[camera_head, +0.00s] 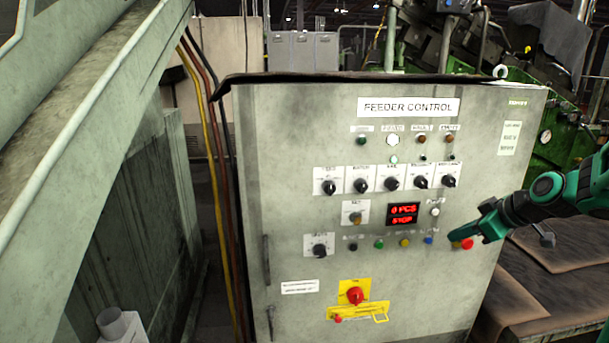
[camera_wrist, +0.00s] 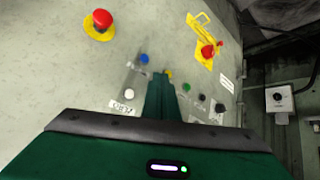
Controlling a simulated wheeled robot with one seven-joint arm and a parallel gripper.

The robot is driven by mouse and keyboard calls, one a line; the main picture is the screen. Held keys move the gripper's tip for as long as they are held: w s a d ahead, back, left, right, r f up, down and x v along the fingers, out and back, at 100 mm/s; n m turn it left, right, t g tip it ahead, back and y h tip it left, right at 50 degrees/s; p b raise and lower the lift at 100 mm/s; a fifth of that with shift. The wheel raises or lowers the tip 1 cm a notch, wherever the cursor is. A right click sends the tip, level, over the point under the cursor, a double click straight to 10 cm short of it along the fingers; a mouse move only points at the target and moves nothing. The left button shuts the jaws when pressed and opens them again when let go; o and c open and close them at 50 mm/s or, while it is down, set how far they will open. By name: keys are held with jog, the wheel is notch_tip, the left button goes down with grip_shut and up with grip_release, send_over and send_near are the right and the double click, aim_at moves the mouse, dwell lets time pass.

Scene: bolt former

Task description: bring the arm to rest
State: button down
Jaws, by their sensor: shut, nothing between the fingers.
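My gripper (camera_head: 453,238) is at the right of the grey feeder control cabinet (camera_head: 300,130), in front of its lower button row. In the head view its tip overlaps the area between the blue button (camera_head: 429,240) and the red mushroom button (camera_head: 467,243). In the wrist view my gripper (camera_wrist: 160,82) has its fingers together, with nothing held. The fingertips there partly cover the yellow button (camera_wrist: 169,73). Whether the tip touches the panel cannot be told. My arm comes in from the right edge.
The red display (camera_head: 403,214) reads 0 PCS, STOP. A red rotary switch (camera_head: 355,296) on a yellow plate sits low on the cabinet. A sloping grey beam (camera_head: 90,90) stands left. A green machine (camera_head: 560,145) is behind right, with brown sheets (camera_head: 560,250) below.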

jog(key=s+a+f+m+g+h, duration=0.1)
jog(key=s+m+g, duration=0.3)
jog(key=s, duration=1.2)
jog(key=s+a+m+g+h, duration=0.1)
jog(key=s+a+m+g, duration=0.2)
jog(key=s+m, duration=0.6)
jog(key=s+g, duration=0.1)
jog(key=s, duration=0.6)
jog(key=shift+f+m+h, duration=0.3)
jog(key=shift+f, duration=0.05)
jog(key=shift+w+f, duration=0.25)
jog(key=shift+w, duration=0.3)
